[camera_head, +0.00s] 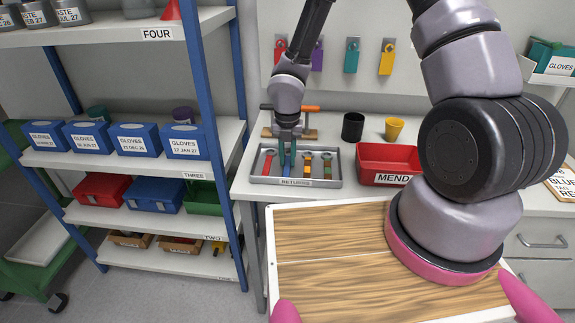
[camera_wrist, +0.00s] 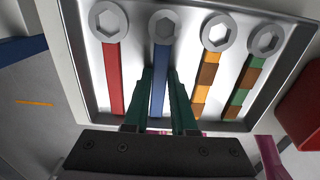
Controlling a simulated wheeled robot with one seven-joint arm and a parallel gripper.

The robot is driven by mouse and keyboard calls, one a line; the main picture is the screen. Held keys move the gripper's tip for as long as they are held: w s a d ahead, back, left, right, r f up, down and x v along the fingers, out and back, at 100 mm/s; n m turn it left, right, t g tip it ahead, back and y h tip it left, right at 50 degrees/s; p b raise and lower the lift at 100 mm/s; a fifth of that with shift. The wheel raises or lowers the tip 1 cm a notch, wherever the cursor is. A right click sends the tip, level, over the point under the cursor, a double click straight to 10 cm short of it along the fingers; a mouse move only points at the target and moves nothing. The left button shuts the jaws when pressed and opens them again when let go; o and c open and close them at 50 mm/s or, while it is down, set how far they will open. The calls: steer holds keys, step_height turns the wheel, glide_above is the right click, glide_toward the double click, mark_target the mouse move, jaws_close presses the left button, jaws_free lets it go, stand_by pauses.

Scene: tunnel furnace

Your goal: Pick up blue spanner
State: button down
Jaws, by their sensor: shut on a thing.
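The blue spanner (camera_wrist: 158,80) lies in the grey returns tray (camera_head: 335,183), between a red spanner (camera_wrist: 112,75) on its left and an orange-and-brown spanner (camera_wrist: 208,75) on its right. My gripper (camera_wrist: 160,72) has its green fingers closed around the blue handle, below the ring-shaped head. In the head view my gripper (camera_head: 288,170) reaches down into the tray, and the blue spanner is mostly hidden behind the fingers. A green-and-brown spanner (camera_wrist: 248,80) lies at the far right of the row.
A red bin (camera_head: 385,178) labelled MEND stands right of the tray. A black cup (camera_head: 352,127) and a yellow cup (camera_head: 394,129) stand behind. A shelf rack with blue glove boxes (camera_head: 135,140) is at the left. A tool stand (camera_head: 290,132) is behind the tray.

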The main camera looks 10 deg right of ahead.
mark_target(288, 163)
steer(key=shift+r, duration=0.1)
step_height(288, 163, up, 10)
stand_by(0.4)
stand_by(0.5)
